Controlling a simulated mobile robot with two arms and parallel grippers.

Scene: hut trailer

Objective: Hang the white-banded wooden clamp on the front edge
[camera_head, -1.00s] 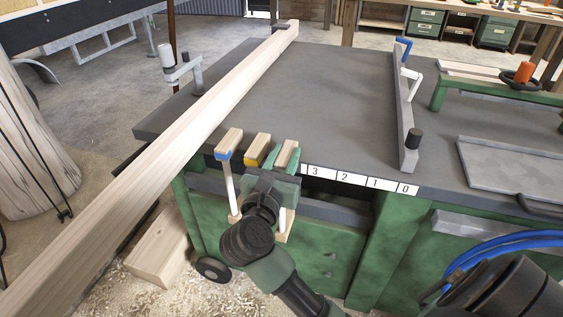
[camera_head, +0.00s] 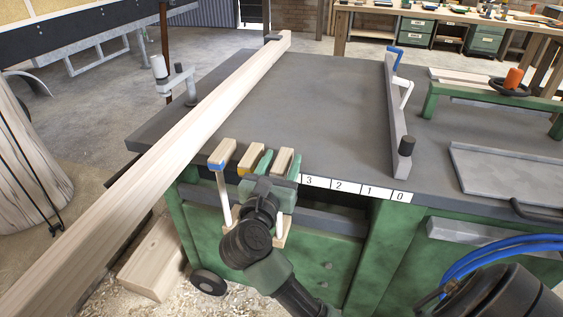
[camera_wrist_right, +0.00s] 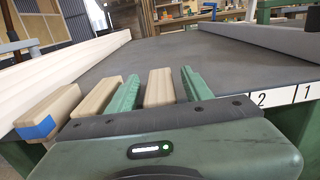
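A wooden clamp (camera_head: 284,159) is at the bench's front edge, its upper bar pointing over the top; no white band shows on the visible part. My right gripper (camera_head: 277,164) is around this bar, one green finger on each side. In the right wrist view the bar (camera_wrist_right: 160,87) lies between the fingertips with narrow gaps on both sides, so the gripper looks open. The clamp's lower part is mostly hidden behind my wrist. The front edge (camera_head: 345,187) carries a white number strip. My left gripper is not in view.
A blue-banded clamp (camera_head: 217,154) and a yellow-banded clamp (camera_head: 251,156) hang close to the left. A long beam (camera_head: 160,140) crosses the bench's left side. A grey bar (camera_head: 397,120) lies to the right. The bench top (camera_head: 320,110) between is clear.

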